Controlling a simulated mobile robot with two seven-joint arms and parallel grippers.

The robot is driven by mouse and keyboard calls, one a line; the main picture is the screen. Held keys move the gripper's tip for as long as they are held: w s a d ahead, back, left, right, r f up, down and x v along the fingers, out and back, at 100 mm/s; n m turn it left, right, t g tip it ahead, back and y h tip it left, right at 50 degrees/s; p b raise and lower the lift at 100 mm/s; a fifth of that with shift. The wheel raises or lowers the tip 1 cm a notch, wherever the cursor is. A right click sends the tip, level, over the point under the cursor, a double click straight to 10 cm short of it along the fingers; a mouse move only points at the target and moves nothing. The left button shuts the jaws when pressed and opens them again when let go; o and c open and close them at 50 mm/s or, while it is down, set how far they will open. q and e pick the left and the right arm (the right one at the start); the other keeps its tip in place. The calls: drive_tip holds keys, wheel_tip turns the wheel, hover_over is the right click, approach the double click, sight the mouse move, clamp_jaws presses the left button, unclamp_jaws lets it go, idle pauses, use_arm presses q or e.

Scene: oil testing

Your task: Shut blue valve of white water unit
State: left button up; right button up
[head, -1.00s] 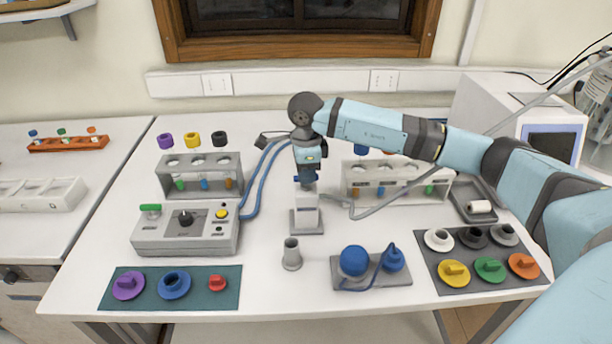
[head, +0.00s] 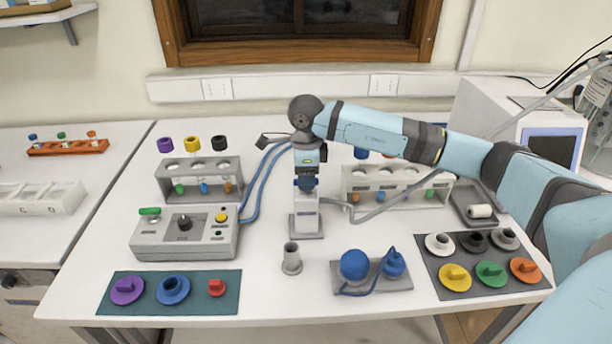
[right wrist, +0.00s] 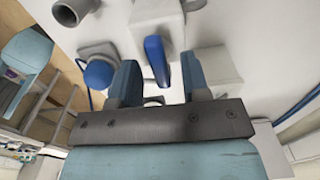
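The white water unit (head: 306,213) stands upright on a grey base near the middle of the table. Its blue valve handle (right wrist: 157,60) shows clearly in the right wrist view, and the white body (right wrist: 157,12) is above it in that picture. My right gripper (head: 306,186) points down at the top of the unit and largely hides the valve in the head view. In the right wrist view the two fingers of the right gripper (right wrist: 158,82) are apart, with the blue handle between them, nearer the right finger. I cannot tell whether they touch. My left gripper is out of view.
A grey hose (head: 345,212) runs from the unit to the right. A grey cup (head: 291,258) and a blue pump (head: 354,264) stand in front. A grey control box (head: 186,237) is left, a tube rack (head: 390,188) right. Blue tubes (head: 262,185) pass behind.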

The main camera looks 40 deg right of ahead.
drive_tip(key=shift+r, duration=0.15)
wheel_tip(320, 180, up, 14)
drive_tip(key=b, duration=0.1)
drive_tip(key=shift+f, duration=0.25)
idle(0.5)
